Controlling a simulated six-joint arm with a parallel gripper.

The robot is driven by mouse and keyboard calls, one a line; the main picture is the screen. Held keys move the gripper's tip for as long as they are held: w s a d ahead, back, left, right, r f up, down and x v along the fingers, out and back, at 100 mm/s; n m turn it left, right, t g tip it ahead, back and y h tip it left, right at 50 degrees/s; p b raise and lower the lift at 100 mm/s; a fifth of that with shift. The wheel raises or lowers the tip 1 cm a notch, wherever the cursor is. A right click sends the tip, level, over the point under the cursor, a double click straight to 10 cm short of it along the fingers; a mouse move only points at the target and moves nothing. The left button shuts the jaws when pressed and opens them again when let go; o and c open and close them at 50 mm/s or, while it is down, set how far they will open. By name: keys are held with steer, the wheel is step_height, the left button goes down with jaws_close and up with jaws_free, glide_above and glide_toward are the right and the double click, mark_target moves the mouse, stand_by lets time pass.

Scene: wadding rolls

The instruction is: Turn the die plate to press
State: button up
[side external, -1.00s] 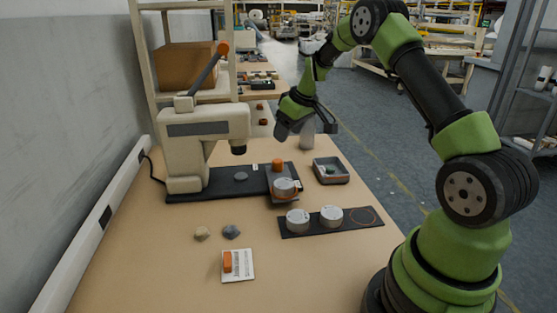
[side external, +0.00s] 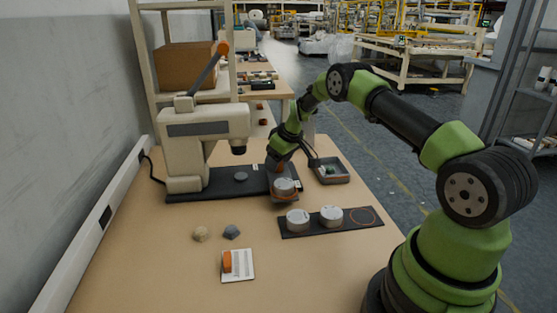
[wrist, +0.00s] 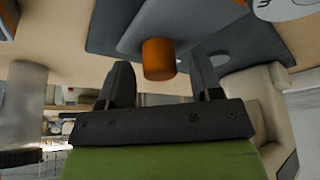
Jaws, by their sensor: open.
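The die plate (side external: 272,187) is a grey plate at the right end of the press's dark base (side external: 210,186). It carries a white round piece (side external: 284,185) in an orange ring at its near end. An orange knob (wrist: 158,58) stands on the plate. My gripper (side external: 279,164) is lowered over the plate's far part and largely hides the knob in the side view. In the wrist view, my gripper (wrist: 162,72) is open, with the knob between its two fingers and gaps on both sides. The beige press (side external: 205,140) has its lever raised.
A dark mat (side external: 300,230) holds two white round pieces (side external: 298,219) and an empty orange circle. A grey tray (side external: 331,171) stands right of the die plate. Two stones (side external: 231,232) and a card with an orange block (side external: 238,267) lie in front. The table's front is mostly clear.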

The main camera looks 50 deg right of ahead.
jaws_close()
steer(key=shift+m, duration=0.5)
steer(key=shift+a+m+g+h, duration=0.15)
steer(key=shift+m+h, duration=0.55)
steer(key=shift+m, duration=0.85)
steer(key=shift+m+g+h, duration=0.15)
steer(key=shift+m+h, duration=0.55)
steer(key=shift+m, duration=0.85)
steer(key=shift+w+m+g+h, duration=0.1)
steer(key=shift+m+g+h, duration=0.3)
steer(key=shift+m, duration=1)
steer(key=shift+w+m+g+h, duration=0.1)
steer(key=shift+m+g+h, duration=0.3)
steer(key=shift+m, duration=1)
steer(key=shift+m+g, duration=0.3)
steer(key=shift+m, duration=0.1)
jaws_free()
